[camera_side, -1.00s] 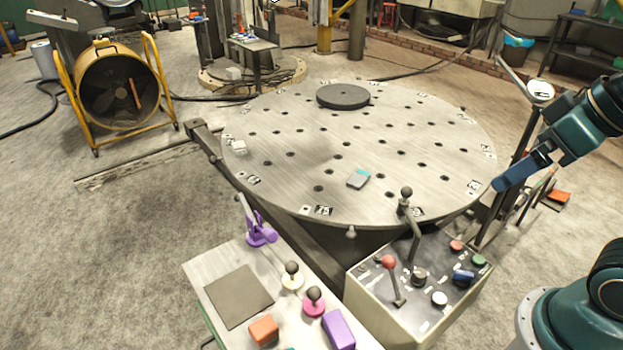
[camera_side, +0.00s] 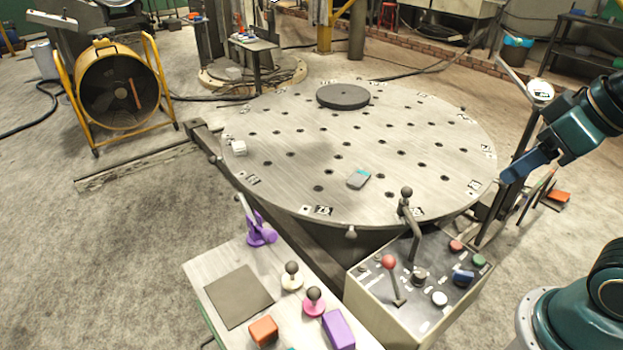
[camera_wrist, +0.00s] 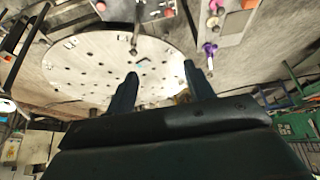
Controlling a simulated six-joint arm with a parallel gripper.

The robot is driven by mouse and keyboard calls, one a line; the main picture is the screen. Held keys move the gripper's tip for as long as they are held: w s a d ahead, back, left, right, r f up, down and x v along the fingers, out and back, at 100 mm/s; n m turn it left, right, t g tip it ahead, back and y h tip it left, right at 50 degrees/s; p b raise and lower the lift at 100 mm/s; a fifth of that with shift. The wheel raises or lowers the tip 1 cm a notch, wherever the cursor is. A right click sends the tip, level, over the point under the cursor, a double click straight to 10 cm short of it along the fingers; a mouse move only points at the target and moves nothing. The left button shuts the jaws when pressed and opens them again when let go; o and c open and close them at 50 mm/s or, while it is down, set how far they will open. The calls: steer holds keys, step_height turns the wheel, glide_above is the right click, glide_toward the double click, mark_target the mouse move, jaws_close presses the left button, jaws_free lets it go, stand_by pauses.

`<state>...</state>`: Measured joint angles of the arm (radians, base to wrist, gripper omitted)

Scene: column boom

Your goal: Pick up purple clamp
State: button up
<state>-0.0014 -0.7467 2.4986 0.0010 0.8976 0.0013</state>
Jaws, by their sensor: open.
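My gripper (camera_side: 507,182) is at the right of the side view, above the right edge of the round table and well apart from the clamp. In the wrist view its two dark fingers (camera_wrist: 158,72) are spread with nothing between them, pointing towards the round table.
A control box (camera_side: 375,310) with upright levers stands between my arm and the worktop (camera_side: 205,265). Knobs, an orange block (camera_side: 263,330) and a purple block (camera_side: 338,328) sit near the clamp.

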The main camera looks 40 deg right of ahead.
steer(key=w+a+f, duration=0.2)
steer(key=w+a, duration=0.1)
steer(key=w, duration=0.5)
steer(key=w+a+f+m+t, duration=0.1)
steer(key=w+a, duration=0.1)
steer(key=w, duration=0.5)
steer(key=w+a+f, duration=0.2)
steer(key=w+a, duration=0.1)
steer(key=w, duration=0.5)
steer(key=n+t, duration=0.1)
steer(key=t, duration=0.1)
glide_toward(255, 217)
steer(key=v, duration=0.3)
steer(key=shift+s+a+f, duration=0.1)
steer(key=shift+a+f, duration=0.05)
steer(key=shift+x, duration=4.25)
steer(key=shift+x, duration=2.6)
